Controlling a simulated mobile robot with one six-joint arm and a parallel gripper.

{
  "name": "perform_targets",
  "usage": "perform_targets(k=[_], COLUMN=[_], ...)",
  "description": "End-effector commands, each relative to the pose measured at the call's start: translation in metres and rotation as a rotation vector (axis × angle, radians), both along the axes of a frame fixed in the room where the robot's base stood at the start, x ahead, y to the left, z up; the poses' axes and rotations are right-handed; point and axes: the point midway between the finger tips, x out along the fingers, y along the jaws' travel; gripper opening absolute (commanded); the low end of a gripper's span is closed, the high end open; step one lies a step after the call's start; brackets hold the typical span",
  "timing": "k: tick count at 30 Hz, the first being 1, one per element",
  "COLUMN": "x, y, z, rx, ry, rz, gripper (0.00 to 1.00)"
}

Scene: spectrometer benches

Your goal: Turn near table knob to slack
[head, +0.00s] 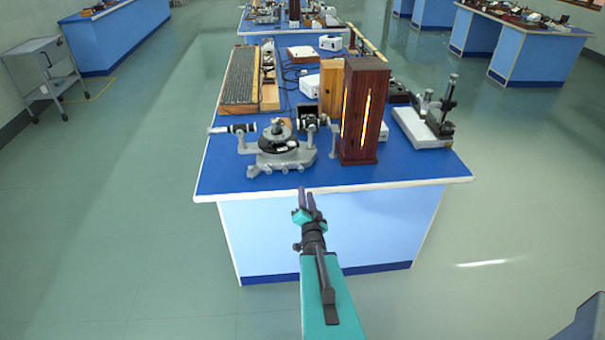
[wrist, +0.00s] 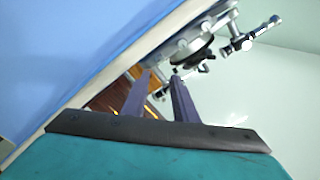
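The spectrometer (head: 278,155) stands on the near edge of the blue-topped bench (head: 400,172). It has a grey base, a dark round table in the middle and two side tubes. Several small knobs sit on it; I cannot tell for sure which is the table knob. My gripper (head: 306,192) is in front of the bench's near edge, close to the spectrometer and apart from it. In the wrist view my gripper (wrist: 160,76) shows two dark fingers with a gap between them and nothing held. The spectrometer (wrist: 195,45) appears tilted beyond the fingertips there.
A dark wooden lamp box (head: 364,110) with glowing slits stands right of the spectrometer. A grey stand instrument (head: 430,125) is farther right. A keyboard-like panel (head: 240,75) lies behind. A grey cart (head: 45,75) is far left. The floor around the bench is clear.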

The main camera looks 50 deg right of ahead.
Motion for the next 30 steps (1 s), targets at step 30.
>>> perform_targets(k=[30], x=[0.032], y=[-0.028], z=[-0.003], rx=[-0.001], ry=[0.001], rz=[0.0], gripper=[0.26])
